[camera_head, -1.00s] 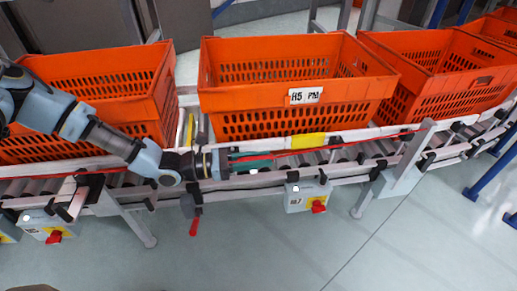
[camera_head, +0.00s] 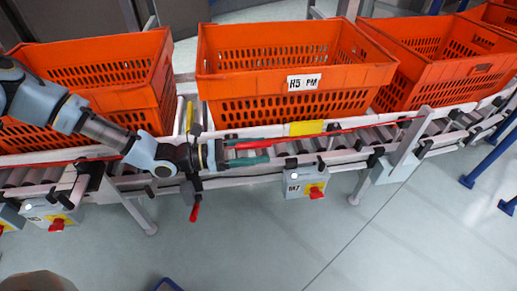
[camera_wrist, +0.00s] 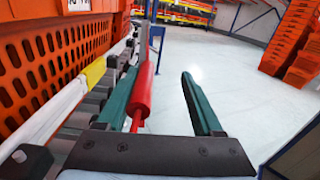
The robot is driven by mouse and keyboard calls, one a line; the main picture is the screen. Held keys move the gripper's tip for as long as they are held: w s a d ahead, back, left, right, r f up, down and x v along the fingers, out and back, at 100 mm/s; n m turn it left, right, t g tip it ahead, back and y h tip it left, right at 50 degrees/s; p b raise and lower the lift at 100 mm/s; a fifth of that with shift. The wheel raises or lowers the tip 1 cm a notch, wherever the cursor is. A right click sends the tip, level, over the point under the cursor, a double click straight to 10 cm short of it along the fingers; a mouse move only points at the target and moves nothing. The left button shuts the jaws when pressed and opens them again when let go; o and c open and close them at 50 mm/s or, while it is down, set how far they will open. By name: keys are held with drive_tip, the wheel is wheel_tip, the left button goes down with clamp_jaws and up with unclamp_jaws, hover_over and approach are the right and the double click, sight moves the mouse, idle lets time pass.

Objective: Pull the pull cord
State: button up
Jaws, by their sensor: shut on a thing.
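The red pull cord (camera_head: 365,126) runs along the conveyor's near rail, below the orange totes. My gripper (camera_head: 270,151) reaches in from the left at the conveyor's edge, with its green fingers pointing right along the rail. A gap shows between that red part and the right finger of my gripper (camera_wrist: 160,85) there. In the body view the fingers partly hide the cord.
Orange totes stand on the conveyor, including a labelled one (camera_head: 285,68) behind my gripper. A grey switch box (camera_head: 307,184) with a red knob hangs below the rail. A conveyor leg (camera_head: 365,186) stands to its right. Open floor (camera_head: 270,240) lies in front.

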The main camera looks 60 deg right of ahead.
drive_tip(key=v, duration=1)
drive_tip(key=shift+b, duration=0.45)
drive_tip(key=w+a+r+m+t+y, duration=0.25)
drive_tip(key=w+a, duration=0.25)
drive_tip(key=a, duration=0.5)
drive_tip(key=w+a+r+m+t+y, duration=0.2)
drive_tip(key=w+a+m+t+y, duration=0.15)
drive_tip(key=w+a, duration=0.45)
drive_tip(key=w+a+r+m+t+y, duration=0.2)
drive_tip(key=w+a+m+t+y, duration=0.15)
drive_tip(key=a, duration=0.75)
drive_tip(key=w+a+r+t+y, duration=0.25)
drive_tip(key=a+r+t, duration=0.35)
drive_tip(key=a+r, duration=0.4)
wheel_tip(320, 180, up, 11)
drive_tip(key=p, duration=1.2)
drive_tip(key=shift+w+a+m+p, duration=0.2)
drive_tip(key=shift+a+m+p, duration=0.1)
drive_tip(key=shift+a+m, duration=0.15)
